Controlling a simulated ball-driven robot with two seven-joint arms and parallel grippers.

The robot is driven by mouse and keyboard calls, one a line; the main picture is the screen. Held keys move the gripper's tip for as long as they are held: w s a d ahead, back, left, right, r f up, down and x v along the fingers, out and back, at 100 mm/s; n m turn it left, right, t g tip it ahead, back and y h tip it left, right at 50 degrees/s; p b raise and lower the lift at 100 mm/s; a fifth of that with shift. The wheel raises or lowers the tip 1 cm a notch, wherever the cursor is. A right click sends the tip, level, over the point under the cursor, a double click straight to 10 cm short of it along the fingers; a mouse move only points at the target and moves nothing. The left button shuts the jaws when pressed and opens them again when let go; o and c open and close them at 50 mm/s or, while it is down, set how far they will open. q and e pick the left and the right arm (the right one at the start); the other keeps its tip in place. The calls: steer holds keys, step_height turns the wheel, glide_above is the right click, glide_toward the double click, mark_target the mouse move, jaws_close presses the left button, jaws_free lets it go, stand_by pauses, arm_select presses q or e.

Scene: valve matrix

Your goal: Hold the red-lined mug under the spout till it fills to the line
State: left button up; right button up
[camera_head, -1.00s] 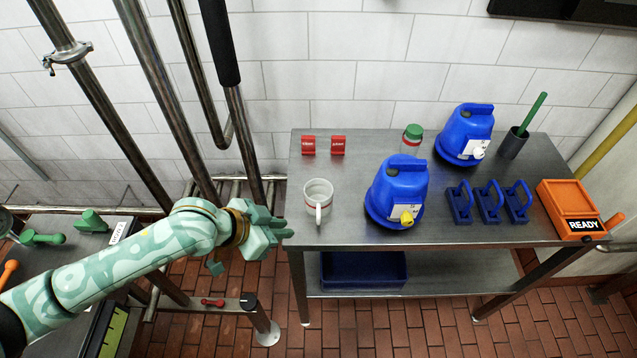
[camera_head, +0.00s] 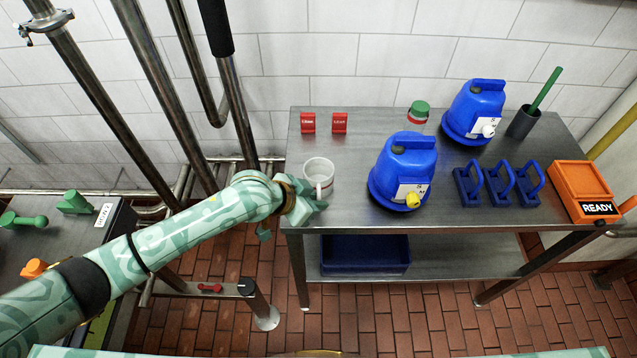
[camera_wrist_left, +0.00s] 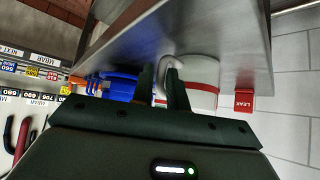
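The white mug with a red line (camera_head: 318,168) stands upright near the left end of the steel table (camera_head: 350,212), its handle toward me. My left gripper (camera_head: 312,203) is at the handle side; in the left wrist view the fingers (camera_wrist_left: 162,84) are apart, with the handle (camera_wrist_left: 170,71) between their tips. I see no clear grip on it. The mug body (camera_wrist_left: 203,98) lies just beyond. The front blue jug (camera_head: 402,165) has a yellow spout (camera_head: 412,200); the rear blue jug (camera_head: 475,108) has a white spout (camera_head: 488,130). My right gripper is out of view.
Two red blocks (camera_head: 324,123) and a green-lidded jar (camera_head: 418,112) stand toward the back. Several blue handled blocks (camera_head: 498,186), an orange READY box (camera_head: 583,190) and a dark cup with a green stick (camera_head: 523,122) are right. Steel pipes (camera_head: 165,100) rise at left.

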arm_select(q)
steer(key=b+x, duration=0.1)
steer(key=x, duration=0.2)
steer(key=shift+w+d+f, duration=0.15)
steer(key=shift+f, duration=0.05)
steer(key=shift+r, duration=0.15)
jaws_close()
